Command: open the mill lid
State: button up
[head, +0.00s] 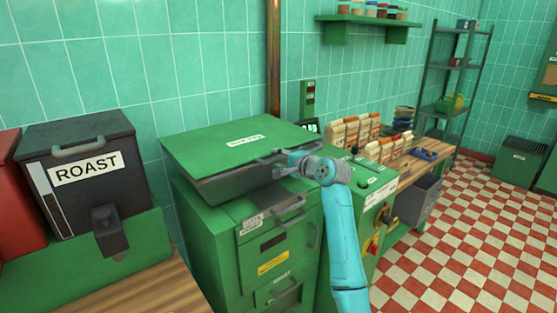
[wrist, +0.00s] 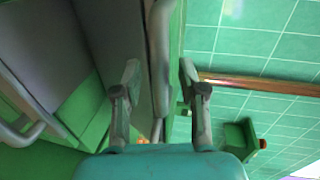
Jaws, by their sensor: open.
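The mill (head: 270,240) is a green cabinet in the middle of the head view. Its flat green lid (head: 205,145) carries a white label, and a dark grey band shows under its front edge. I cannot tell whether the lid is slightly raised. My gripper (head: 285,163) is at the lid's front right edge. In the wrist view my gripper (wrist: 160,74) is open, with one finger on each side of a grey bar (wrist: 159,40) along the lid's edge. Contact with the bar cannot be told. The arm's end hides part of that edge in the head view.
A dark ROAST bin (head: 80,165) stands to the left, beside a red one (head: 18,195). A green control box (head: 365,190) and a wooden bench (head: 425,152) stand to the right. The checkered floor (head: 455,230) at right is clear.

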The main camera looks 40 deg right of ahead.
jog(key=shift+w, duration=0.25)
grip_shut()
